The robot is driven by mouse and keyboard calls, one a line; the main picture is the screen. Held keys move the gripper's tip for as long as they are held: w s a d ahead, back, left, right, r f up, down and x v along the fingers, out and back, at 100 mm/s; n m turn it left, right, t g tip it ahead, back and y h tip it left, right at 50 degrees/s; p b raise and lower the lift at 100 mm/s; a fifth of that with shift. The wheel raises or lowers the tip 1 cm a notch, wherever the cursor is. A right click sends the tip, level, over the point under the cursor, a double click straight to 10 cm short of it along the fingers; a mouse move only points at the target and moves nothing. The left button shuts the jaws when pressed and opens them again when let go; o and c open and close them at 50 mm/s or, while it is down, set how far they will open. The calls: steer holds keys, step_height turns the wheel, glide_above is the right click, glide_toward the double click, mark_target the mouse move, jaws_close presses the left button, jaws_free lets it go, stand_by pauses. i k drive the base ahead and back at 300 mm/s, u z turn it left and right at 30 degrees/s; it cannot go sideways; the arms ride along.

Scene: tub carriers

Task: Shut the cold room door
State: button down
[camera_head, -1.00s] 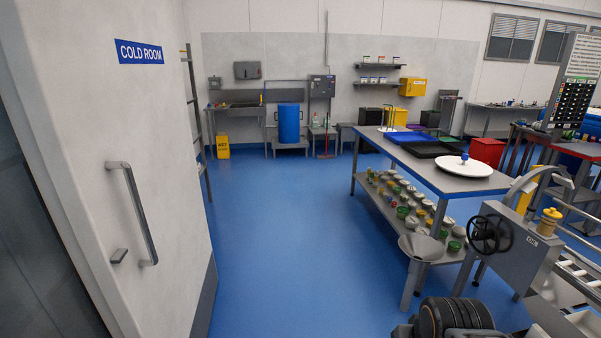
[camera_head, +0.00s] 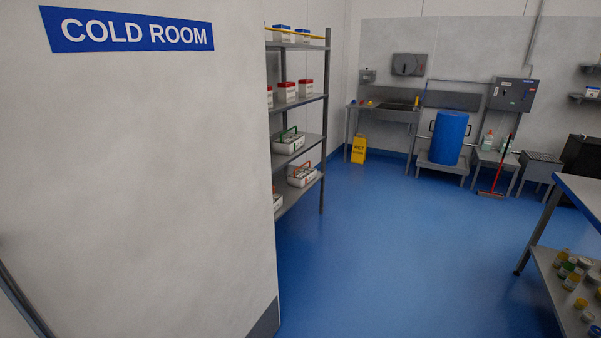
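The cold room door (camera_head: 150,180) is a large pale panel filling the left of the head view. It carries a blue sign (camera_head: 130,30) reading COLD ROOM near its top. Its free-looking right edge ends beside the shelf rack, with a grey kick plate (camera_head: 266,322) at the lower right corner. The door's handle is not in view now. A dark slanted strip shows at the lower left corner; I cannot tell what it belongs to. My gripper is not in view.
A shelf rack (camera_head: 325,120) with white tubs stands just past the door's right edge. Blue floor (camera_head: 400,250) is open ahead and right. A steel table (camera_head: 580,190) with jars below stands at the right. A yellow wet-floor sign (camera_head: 359,149) and blue barrel (camera_head: 449,137) are at the back.

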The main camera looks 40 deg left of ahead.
mark_target(136, 198)
steer(key=u, duration=0.25)
steer(key=i, duration=1.95)
steer(key=u, duration=1.55)
steer(key=i, duration=1.15)
steer(key=u, duration=1.5)
steer(key=i, duration=0.45)
steer(key=u, duration=0.1)
